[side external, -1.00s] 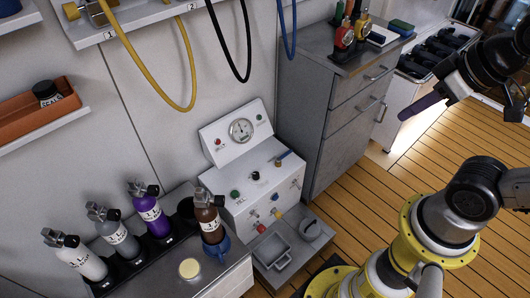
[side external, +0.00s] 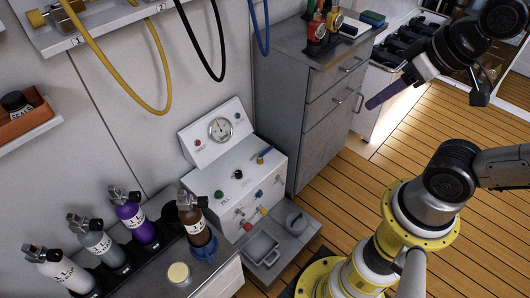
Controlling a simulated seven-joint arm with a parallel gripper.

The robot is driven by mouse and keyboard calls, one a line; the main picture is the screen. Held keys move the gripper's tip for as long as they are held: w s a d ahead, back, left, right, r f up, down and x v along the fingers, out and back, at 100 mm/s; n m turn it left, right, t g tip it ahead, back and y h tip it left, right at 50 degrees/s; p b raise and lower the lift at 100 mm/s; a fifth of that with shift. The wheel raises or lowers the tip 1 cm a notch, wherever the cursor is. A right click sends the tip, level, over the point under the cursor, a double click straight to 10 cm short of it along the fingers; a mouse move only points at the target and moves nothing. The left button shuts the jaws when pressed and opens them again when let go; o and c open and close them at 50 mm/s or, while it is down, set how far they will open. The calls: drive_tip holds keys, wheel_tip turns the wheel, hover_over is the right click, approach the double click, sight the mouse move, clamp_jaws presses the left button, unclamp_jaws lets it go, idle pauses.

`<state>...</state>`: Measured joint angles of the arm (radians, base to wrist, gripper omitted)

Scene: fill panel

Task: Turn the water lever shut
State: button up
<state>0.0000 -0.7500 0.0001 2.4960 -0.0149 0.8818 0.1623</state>
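My gripper (side external: 386,94) is at the upper right, well apart from the panel. A purple elongated shape shows at its end; whether it is fingers or something held is unclear.
Several bottles stand in a black rack at the lower left, with a brown bottle (side external: 196,222) close to the panel. The grey cabinet (side external: 285,110) stands between panel and gripper. A grey tray (side external: 263,247) lies below the panel. Hoses hang above.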

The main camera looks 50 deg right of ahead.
drive_tip(key=shift+o, duration=0.4)
drive_tip(key=w+d+r+m+t+h, duration=0.1)
drive_tip(key=w+d+r+m+t, duration=0.1)
drive_tip(key=w+r+m, duration=0.2)
drive_tip(key=w+r, duration=0.3)
drive_tip(key=shift+w+d+r+m, duration=0.15)
drive_tip(key=shift+w+r+m, duration=0.1)
drive_tip(key=shift+w+m, duration=0.1)
drive_tip(key=w+d+m+h, duration=0.1)
drive_tip(key=w+d+m, duration=0.15)
drive_tip(key=w, duration=0.85)
drive_tip(key=w+d+m+h, duration=0.1)
drive_tip(key=w+m, duration=0.2)
drive_tip(key=w, duration=0.7)
drive_tip(key=w+d+f+m+g+h, duration=0.1)
drive_tip(key=w+d+f+m+g, duration=0.15)
drive_tip(key=w+f, duration=1.55)
drive_tip(key=n+g, duration=0.1)
drive_tip(key=g, duration=0.3)
approach(269, 149)
drive_tip(key=shift+x, duration=3.75)
